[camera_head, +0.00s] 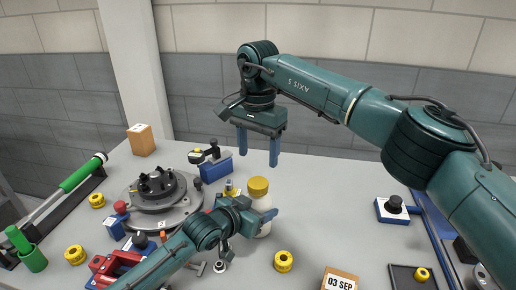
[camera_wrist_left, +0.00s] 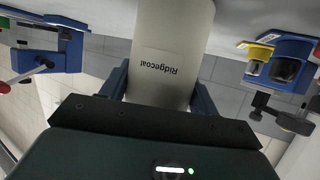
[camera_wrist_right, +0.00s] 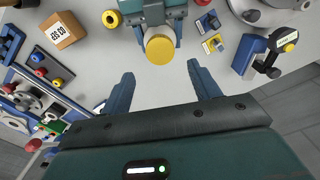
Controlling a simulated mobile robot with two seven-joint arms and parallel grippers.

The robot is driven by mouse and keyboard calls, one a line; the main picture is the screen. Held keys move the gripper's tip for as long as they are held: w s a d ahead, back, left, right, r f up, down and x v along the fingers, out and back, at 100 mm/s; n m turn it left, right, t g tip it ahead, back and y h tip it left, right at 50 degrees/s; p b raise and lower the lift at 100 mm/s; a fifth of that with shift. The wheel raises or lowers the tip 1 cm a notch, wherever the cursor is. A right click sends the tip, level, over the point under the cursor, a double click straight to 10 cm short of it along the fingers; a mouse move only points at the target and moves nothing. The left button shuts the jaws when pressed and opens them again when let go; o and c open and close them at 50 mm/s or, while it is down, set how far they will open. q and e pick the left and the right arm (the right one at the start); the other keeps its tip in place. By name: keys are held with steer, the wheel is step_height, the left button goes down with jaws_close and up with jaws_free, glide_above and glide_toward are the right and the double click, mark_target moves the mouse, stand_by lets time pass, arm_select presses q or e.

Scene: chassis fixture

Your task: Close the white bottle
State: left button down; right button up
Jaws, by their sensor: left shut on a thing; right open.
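The white bottle (camera_head: 264,228) stands upright on the table with a yellow cap (camera_head: 258,186) on its top. I cannot tell whether the cap is tight. My left gripper (camera_head: 256,212) is shut around the bottle's body, hiding part of it. The left wrist view shows the bottle (camera_wrist_left: 172,50) between the fingers, with its label upside down. My right gripper (camera_head: 258,148) is open and empty, pointing down above the cap and apart from it. In the right wrist view, the cap (camera_wrist_right: 160,46) lies just beyond the open fingertips (camera_wrist_right: 160,78).
A round grey fixture (camera_head: 160,200) and a blue clamp block (camera_head: 214,165) stand left of the bottle. Yellow rings (camera_head: 283,261) lie on the table. A labelled box (camera_head: 340,279) is at the front. The table right of the bottle is mostly clear.

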mark_target(258, 182)
step_height(258, 182, down, 8)
steer(key=shift+r, duration=0.1)
stand_by(0.4)
steer(key=shift+c, duration=0.4)
